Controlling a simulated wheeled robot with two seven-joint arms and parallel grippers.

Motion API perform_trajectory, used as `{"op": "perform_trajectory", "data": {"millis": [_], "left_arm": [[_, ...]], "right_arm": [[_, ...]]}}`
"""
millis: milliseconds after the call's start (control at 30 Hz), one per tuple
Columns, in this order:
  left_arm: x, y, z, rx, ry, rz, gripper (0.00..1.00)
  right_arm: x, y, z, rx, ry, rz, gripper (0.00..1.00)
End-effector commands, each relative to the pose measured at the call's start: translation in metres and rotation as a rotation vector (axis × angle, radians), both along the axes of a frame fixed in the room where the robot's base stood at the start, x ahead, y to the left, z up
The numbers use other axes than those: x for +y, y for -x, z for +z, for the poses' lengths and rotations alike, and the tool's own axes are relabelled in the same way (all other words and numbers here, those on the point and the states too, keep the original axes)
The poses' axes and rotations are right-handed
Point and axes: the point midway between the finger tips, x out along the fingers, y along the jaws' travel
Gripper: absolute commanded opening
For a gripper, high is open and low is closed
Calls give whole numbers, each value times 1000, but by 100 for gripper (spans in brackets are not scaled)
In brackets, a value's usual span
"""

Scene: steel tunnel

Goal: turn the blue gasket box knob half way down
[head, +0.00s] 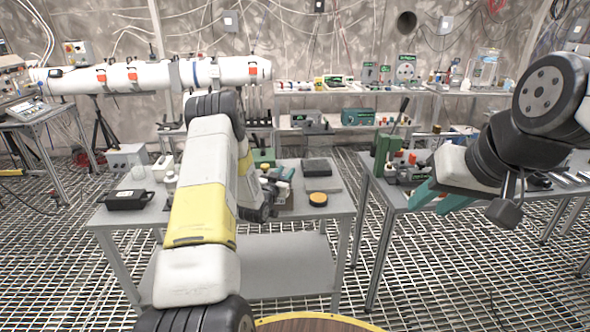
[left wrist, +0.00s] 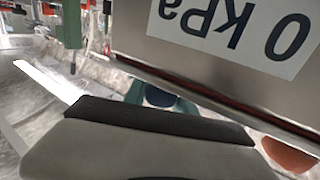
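A grey metal box (left wrist: 225,65) with a "0 kPa" label, upside down in the picture, fills the upper right of the left wrist view. A dark blue round knob (left wrist: 158,97) shows below its edge. My left gripper (left wrist: 163,101) has its green fingers apart, one on each side of the blue knob; I cannot see whether they touch it. In the head view my left arm hides most of the left gripper, and I cannot pick out the knob. My right gripper (head: 441,197) is open and empty by the right table.
An orange round part (left wrist: 290,157) sits at the right in the left wrist view. The near table (head: 345,200) holds a black case (head: 125,199), a yellow-topped disc (head: 318,199) and small parts. A right table (head: 400,203) stands beside it. Grating floor lies between.

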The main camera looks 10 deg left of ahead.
Motion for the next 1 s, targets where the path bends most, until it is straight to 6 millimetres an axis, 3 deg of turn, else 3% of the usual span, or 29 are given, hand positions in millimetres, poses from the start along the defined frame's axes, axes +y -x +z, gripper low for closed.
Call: {"op": "perform_trajectory", "data": {"millis": [33, 133, 867, 900, 1000], "left_arm": [[0, 0, 0, 0, 0, -1, 19], [0, 0, 0, 0, 0, -1, 0], [-4, 0, 1, -2, -1, -137, 0], [-4, 0, 1, -2, -1, -136, 38], [-4, 1, 1, -2, -1, -136, 54]], "right_arm": [[0, 0, 0, 0, 0, 0, 36], [0, 0, 0, 0, 0, 0, 36], [0, 0, 0, 0, 0, 0, 36], [0, 0, 0, 0, 0, 0, 36], [0, 0, 0, 0, 0, 0, 36]]}}
